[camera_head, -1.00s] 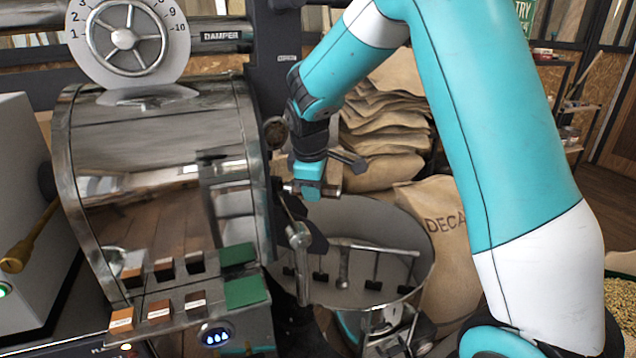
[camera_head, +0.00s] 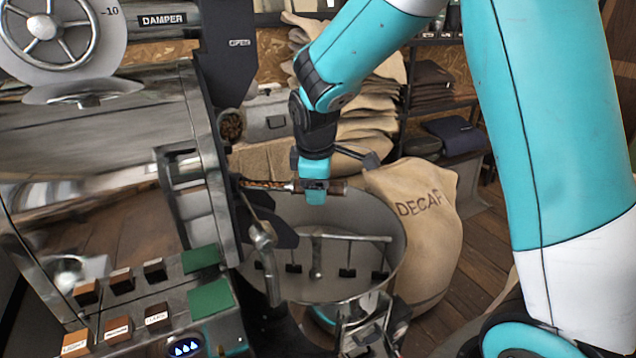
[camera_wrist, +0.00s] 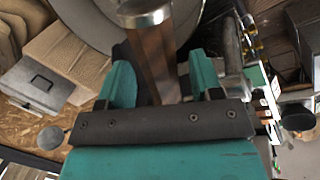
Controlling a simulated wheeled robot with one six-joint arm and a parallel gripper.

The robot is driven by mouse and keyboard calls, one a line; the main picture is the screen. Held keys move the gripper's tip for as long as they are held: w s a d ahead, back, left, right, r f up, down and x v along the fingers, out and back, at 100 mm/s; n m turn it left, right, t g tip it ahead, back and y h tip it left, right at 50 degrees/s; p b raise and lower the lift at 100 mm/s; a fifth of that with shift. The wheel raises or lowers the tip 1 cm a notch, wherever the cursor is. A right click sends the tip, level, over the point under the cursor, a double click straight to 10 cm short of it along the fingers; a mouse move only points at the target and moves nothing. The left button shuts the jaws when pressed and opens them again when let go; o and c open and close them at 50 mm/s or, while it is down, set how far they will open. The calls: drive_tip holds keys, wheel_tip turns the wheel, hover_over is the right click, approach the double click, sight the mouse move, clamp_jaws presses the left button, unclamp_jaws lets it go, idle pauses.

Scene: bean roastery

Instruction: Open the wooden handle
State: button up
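The wooden handle (camera_head: 336,187) shows beside my gripper (camera_head: 314,192), in front of the steel roaster (camera_head: 95,120). A narrow metal piece with brown beans (camera_head: 264,184) runs from the handle's left side toward the roaster front. In the wrist view the wooden handle (camera_wrist: 155,62), with a metal end cap, lies between the two teal fingers of my gripper (camera_wrist: 160,85). The fingertips and the contact are partly hidden by the handle and the gripper body.
The round cooling tray (camera_head: 400,245) with stirring arms lies just below my gripper. A lever with a dark plate (camera_head: 262,238) stands close to its left. A DECAF sack (camera_head: 430,240) is behind right, with stacked sacks (camera_head: 365,125) behind. Open floor (camera_head: 490,225) is at right.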

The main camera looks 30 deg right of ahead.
drive_tip(key=v, duration=1.7)
drive_tip(key=shift+r, duration=0.2)
drive_tip(key=shift+s, duration=0.1)
